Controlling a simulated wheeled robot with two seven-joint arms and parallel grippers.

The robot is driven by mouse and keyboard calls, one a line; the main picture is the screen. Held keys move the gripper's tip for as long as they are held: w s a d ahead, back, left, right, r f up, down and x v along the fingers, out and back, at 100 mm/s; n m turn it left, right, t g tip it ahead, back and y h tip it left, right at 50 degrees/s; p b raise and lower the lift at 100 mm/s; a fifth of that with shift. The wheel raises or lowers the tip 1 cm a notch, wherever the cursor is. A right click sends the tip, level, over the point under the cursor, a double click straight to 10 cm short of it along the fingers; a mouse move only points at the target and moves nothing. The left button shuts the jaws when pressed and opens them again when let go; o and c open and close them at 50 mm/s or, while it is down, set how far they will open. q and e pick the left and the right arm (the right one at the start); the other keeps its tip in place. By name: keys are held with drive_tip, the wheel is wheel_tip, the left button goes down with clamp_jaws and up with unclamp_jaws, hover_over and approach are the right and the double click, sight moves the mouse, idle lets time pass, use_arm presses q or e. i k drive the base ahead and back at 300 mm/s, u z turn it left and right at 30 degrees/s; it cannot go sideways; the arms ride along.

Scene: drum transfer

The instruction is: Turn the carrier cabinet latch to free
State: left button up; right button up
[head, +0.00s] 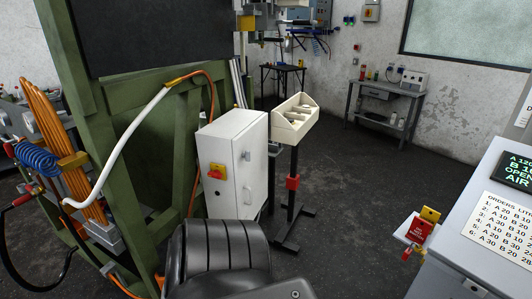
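A white cabinet (234,150) stands in the middle of the head view, against the green frame. Its door is shut. A small grey fitting (246,156) sits on its right-hand face, with a slim dark handle-like part (249,192) below it. I cannot tell which of these is the latch, or how it is turned. A red and yellow rotary switch (215,172) is on the left-hand face. Neither of my grippers shows; only dark parts of my own body fill the bottom centre, below the cabinet.
A cream bin on a stand (294,119) is just right of the cabinet. A grey console (468,250) with a red tag (420,230) stands at right. Orange and white hoses (140,118) hang at left. The floor (350,190) between stand and console is clear.

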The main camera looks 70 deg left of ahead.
sight(247, 155)
drive_tip(key=u, duration=0.4)
drive_tip(key=i, duration=0.8)
drive_tip(key=u, duration=1.1)
drive_tip(key=i, duration=0.4)
drive_tip(key=u, duration=0.35)
